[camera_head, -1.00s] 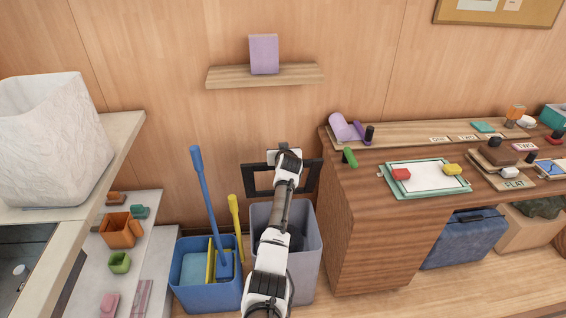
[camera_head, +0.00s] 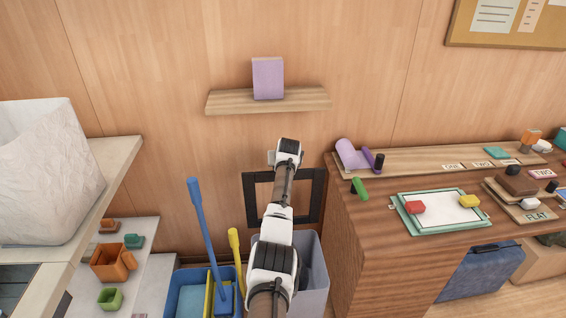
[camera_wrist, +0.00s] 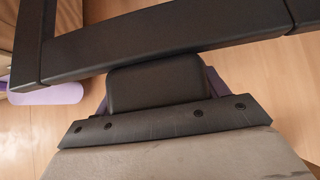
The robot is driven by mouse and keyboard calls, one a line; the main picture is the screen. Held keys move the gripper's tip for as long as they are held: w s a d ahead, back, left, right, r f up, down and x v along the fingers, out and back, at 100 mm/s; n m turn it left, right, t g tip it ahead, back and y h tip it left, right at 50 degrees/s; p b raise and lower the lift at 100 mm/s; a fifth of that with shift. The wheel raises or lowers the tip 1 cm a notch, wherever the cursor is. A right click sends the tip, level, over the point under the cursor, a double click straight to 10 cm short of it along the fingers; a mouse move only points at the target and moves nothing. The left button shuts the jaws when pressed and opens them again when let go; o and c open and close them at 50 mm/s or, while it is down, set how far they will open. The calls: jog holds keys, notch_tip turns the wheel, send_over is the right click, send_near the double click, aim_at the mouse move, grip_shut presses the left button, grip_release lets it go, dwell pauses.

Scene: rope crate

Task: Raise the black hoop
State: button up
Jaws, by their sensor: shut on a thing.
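The black hoop (camera_head: 318,195) is a square, open frame. In the head view it stands roughly upright in front of the wood-panelled wall, above the back of the grey bin. My gripper (camera_head: 280,158) is at the hoop's top edge and shut on it. My arm hides the middle of the hoop. In the wrist view one thick black bar of the hoop (camera_wrist: 160,47) crosses the top of the picture, close to the jaws. The exact contact between the fingertips and the hoop is hard to see.
A wall shelf (camera_head: 225,103) with a lilac block (camera_head: 268,79) is above the hoop. A wooden cabinet (camera_head: 365,230) stands close on the right. Below are the grey bin (camera_head: 316,265) and a blue bin (camera_head: 180,275) with a tall blue handle (camera_head: 197,210).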

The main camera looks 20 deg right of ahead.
jog(key=shift+s+a+f, duration=0.15)
jog(key=shift+f, duration=0.35)
jog(key=o, duration=1.4)
jog(key=shift+r, duration=0.2)
jog(key=shift+r, duration=0.15)
jog(key=b+v, duration=0.2)
jog(key=v, duration=1.1)
jog(key=shift+s+r, duration=0.15)
jog(key=shift+s, duration=0.05)
